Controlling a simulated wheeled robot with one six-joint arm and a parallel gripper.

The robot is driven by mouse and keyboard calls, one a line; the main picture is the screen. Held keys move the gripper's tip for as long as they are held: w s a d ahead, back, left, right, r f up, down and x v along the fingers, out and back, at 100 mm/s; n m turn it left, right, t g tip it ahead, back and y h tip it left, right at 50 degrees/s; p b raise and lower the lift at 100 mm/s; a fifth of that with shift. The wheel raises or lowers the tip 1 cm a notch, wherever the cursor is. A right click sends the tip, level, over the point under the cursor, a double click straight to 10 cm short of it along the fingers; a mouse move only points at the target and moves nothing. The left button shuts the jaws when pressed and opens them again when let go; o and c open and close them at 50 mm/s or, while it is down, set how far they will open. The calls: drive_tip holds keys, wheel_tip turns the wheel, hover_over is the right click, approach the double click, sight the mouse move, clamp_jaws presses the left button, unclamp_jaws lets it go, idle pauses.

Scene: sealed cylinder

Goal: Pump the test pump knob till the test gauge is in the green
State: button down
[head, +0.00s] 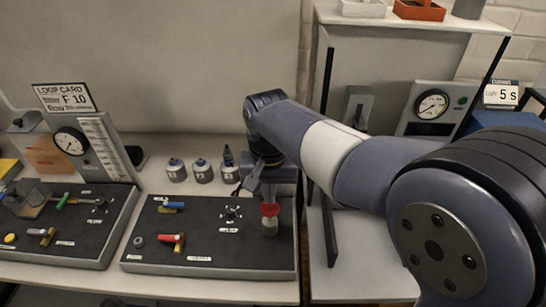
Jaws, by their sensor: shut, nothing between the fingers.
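A red knob (269,209) sits on top of a short pale cylinder (269,227), at the right end of the middle black panel. It appears to be the pump knob. My gripper (266,196) points down, shut and empty, directly over the red knob; I cannot tell whether its tips touch it. A round white gauge (70,141) stands on the grey upright panel at the left. Another round gauge (432,104) with coloured marks is on a grey box at the right. I cannot tell which is the test gauge, and the needle readings are too small to be sure of.
The middle panel (150,256) carries a blue-handled valve (172,205), a red-handled valve (173,239) and a small black star knob (232,211). Several small bottles (202,171) stand behind it. A black shelf post (328,210) rises close to the right of my gripper.

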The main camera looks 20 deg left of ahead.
drive_tip(key=shift+f+b, duration=1.45)
drive_tip(key=shift+f, duration=0.95)
drive_tip(key=shift+r, duration=0.2)
drive_tip(key=shift+r+p, duration=1.1)
drive_tip(key=shift+p, duration=0.05)
drive_tip(key=shift+r+p, duration=0.95)
drive_tip(key=shift+r, duration=0.1)
drive_tip(key=shift+r, duration=0.1)
